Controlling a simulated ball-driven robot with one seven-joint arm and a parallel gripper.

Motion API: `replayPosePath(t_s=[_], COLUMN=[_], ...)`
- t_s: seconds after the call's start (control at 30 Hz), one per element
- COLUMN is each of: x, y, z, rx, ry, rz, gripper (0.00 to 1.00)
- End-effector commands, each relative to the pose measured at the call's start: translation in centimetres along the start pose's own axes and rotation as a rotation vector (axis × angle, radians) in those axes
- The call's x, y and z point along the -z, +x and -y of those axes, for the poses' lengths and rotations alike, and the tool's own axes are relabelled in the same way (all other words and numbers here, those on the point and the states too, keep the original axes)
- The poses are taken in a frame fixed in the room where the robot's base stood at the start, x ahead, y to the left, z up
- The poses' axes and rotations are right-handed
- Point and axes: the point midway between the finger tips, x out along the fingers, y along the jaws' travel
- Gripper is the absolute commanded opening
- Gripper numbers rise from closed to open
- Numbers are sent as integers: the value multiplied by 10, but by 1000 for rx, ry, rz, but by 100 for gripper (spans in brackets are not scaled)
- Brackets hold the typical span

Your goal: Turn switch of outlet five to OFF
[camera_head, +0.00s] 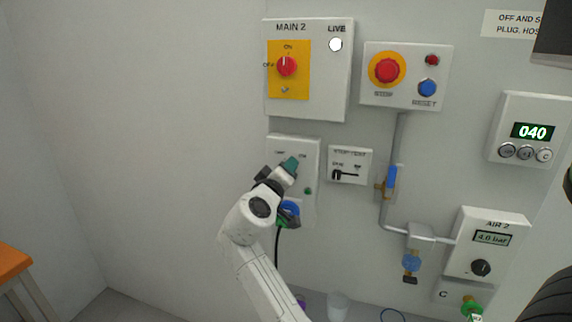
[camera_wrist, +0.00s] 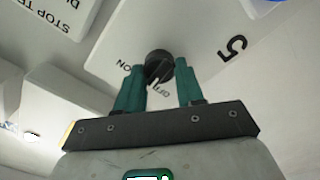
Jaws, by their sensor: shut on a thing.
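The outlet five box (camera_head: 309,165) is a white panel on the wall, partly hidden behind my gripper in the head view. In the wrist view its panel (camera_wrist: 205,38) bears a black "5". Its switch, a round black knob (camera_wrist: 158,64) with a white pointer, sits between the green fingers of my gripper (camera_wrist: 160,75). My gripper is shut on this knob. The pointer slants down toward the OFF lettering, close to it; ON is at the left, partly covered by a finger. In the head view my gripper (camera_head: 288,166) hides the knob.
A blue plug (camera_head: 290,207) with a black cable is below the switch. A stop test box (camera_head: 350,165) is close on the right, with a blue-handled valve (camera_head: 391,177) and pipe beyond. The MAIN 2 box (camera_head: 330,85) is above. The wall at left is clear.

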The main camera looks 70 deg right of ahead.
Motion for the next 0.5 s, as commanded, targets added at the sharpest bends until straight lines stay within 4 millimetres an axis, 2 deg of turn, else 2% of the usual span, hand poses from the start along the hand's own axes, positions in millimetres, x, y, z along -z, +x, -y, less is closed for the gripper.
replayPosePath(t_s=[0.5], x=[2], y=[-1], z=[1], rx=[4], ry=[-460], rz=[-4], gripper=[7])
